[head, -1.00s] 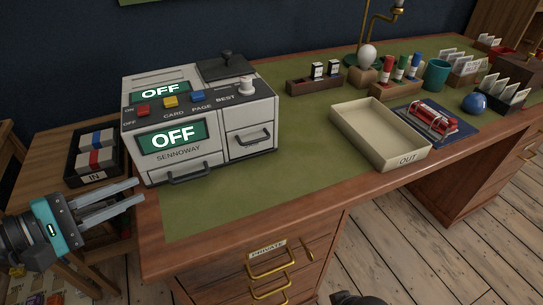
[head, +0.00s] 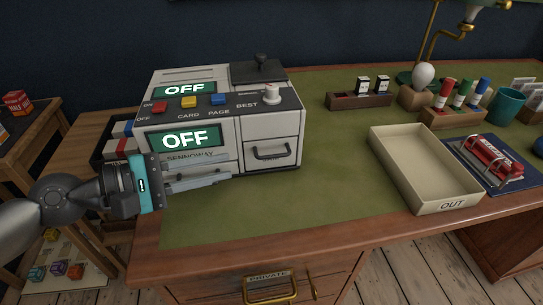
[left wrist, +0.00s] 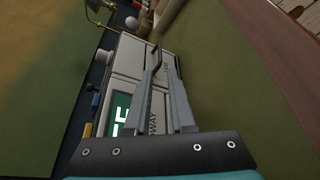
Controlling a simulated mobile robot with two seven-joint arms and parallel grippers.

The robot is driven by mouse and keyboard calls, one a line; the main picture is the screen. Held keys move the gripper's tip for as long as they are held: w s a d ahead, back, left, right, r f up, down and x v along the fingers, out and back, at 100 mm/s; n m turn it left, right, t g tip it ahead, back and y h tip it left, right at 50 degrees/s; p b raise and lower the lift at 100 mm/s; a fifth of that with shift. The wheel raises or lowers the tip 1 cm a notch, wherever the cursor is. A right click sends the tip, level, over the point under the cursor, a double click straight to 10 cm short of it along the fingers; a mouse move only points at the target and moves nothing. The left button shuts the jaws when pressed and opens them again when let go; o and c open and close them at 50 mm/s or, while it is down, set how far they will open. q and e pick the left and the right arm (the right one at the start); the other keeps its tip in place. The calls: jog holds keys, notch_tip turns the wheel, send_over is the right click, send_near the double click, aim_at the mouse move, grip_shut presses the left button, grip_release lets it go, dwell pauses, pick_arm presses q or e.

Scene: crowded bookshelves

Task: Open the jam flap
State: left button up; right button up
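The white office machine (head: 218,135) stands at the left of the desk, with two OFF displays. Its right front has a panel with a dark handle (head: 270,153), closed. The lower left front, where a handle showed earlier, is mostly hidden by my gripper. My left gripper (head: 229,167) is open and empty in front of it, fingers pointing right. In the left wrist view the fingers (left wrist: 163,78) are apart, with a dark handle (left wrist: 154,55) beyond their tips. My right gripper is not in view.
Red, yellow and blue buttons and a white knob (head: 271,94) are on the machine's top. An OUT tray (head: 448,206) sits to the right on the green desk top (head: 325,180). A PRIVATE drawer (head: 268,285) is below. Clear green surface lies between machine and tray.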

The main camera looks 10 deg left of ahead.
aim_at(266, 158)
pick_arm(q)
jog(key=x, duration=0.3)
jog(key=shift+w+d+r, duration=0.1)
jog(key=shift+w+d, duration=0.05)
jog(key=shift+d, duration=0.05)
jog(key=x, duration=0.4)
jog(key=shift+d, duration=0.1)
jog(key=shift+x, duration=1.05)
jog(key=shift+b+x, duration=0.4)
jog(key=shift+x, duration=0.35)
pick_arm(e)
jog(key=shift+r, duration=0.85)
pick_arm(q)
grip_shut()
